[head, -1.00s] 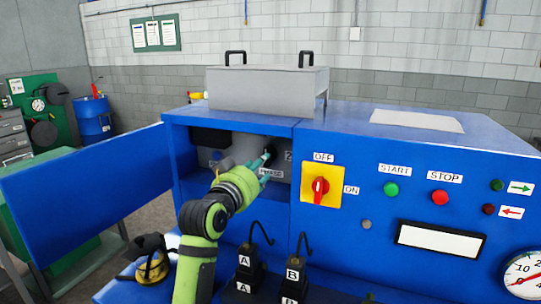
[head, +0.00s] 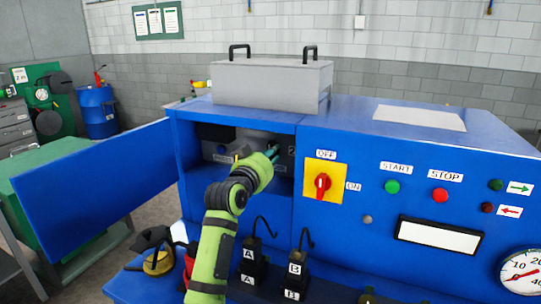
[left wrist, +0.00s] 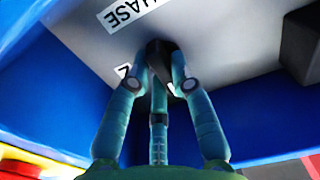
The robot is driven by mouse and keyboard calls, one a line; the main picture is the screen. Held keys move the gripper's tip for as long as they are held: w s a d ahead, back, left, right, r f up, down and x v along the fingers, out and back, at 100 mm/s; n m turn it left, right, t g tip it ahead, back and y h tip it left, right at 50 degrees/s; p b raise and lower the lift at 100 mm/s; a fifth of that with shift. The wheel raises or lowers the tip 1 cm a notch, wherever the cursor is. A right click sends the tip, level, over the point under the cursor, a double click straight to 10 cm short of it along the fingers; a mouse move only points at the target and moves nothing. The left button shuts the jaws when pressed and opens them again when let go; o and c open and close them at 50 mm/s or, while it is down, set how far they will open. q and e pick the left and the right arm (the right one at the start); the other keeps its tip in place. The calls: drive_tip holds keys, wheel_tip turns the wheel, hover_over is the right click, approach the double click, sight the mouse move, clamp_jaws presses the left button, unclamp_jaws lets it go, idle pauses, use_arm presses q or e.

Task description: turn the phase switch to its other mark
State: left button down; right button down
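The phase switch, a black knob (left wrist: 158,50), sits on the grey panel inside the open blue cabinet bay. In the left wrist view its PHASE label (left wrist: 124,12) is upside down, with one mark (left wrist: 122,70) to the left, partly behind a finger, and another mostly covered mark near the fingertips. My left gripper (left wrist: 161,72) has its teal fingers closed around the knob, seemingly touching its sides. In the head view my left gripper (head: 272,154) reaches into the bay and hides the knob. Which mark the knob points to cannot be told. My right gripper is not in view.
The blue door (head: 95,180) stands open on the left. Right of the bay is a red rotary switch on a yellow plate (head: 323,181), then START (head: 392,187) and STOP (head: 440,195) buttons.

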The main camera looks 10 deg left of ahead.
use_arm(q)
drive_tip(key=shift+m, duration=0.3)
drive_tip(key=m, duration=0.2)
drive_tip(key=shift+a+m, duration=0.1)
drive_tip(key=shift+m, duration=0.3)
drive_tip(key=m, duration=0.4)
drive_tip(key=shift+a+p, duration=0.1)
drive_tip(key=shift+p, duration=0.2)
drive_tip(key=m+p, duration=0.2)
drive_tip(key=m, duration=0.3)
drive_tip(key=shift+a+m, duration=0.1)
drive_tip(key=shift+m, duration=0.3)
drive_tip(key=shift+m+p, duration=1.2)
drive_tip(key=shift+m, duration=1.1)
drive_tip(key=c, duration=1.1)
unclamp_jaws()
drive_tip(key=shift+w, duration=0.1)
